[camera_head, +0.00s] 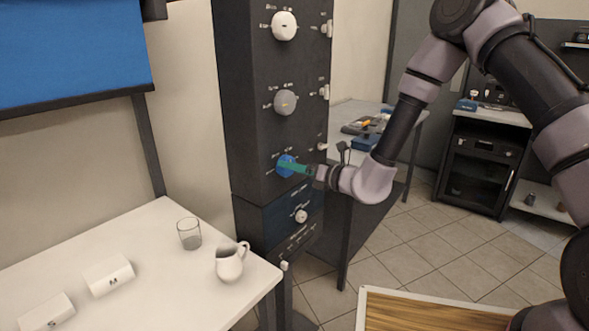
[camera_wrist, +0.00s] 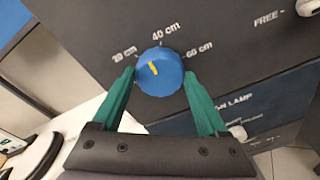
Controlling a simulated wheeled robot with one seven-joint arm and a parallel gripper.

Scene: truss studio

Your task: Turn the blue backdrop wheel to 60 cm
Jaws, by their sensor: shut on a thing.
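The blue backdrop wheel (camera_head: 284,160) is on the dark control column, below a grey knob. In the wrist view the wheel (camera_wrist: 165,82) has 20 cm, 40 cm and 60 cm marked around its upper side. Its yellow pointer tips up and left, between 20 cm and 40 cm and nearer 20 cm. My gripper (camera_wrist: 159,74) has its green fingers shut on the wheel, one at the left and one at the right. The gripper (camera_head: 293,168) reaches it from the right in the head view. The blue backdrop (camera_head: 70,50) hangs at the upper left.
A white knob (camera_head: 284,26) and a grey knob (camera_head: 285,102) sit above the wheel, with a lower panel beneath. A white table (camera_head: 150,240) at the lower left holds a glass (camera_head: 189,233), a jug (camera_head: 230,262) and two white blocks. Tiled floor shows behind my arm.

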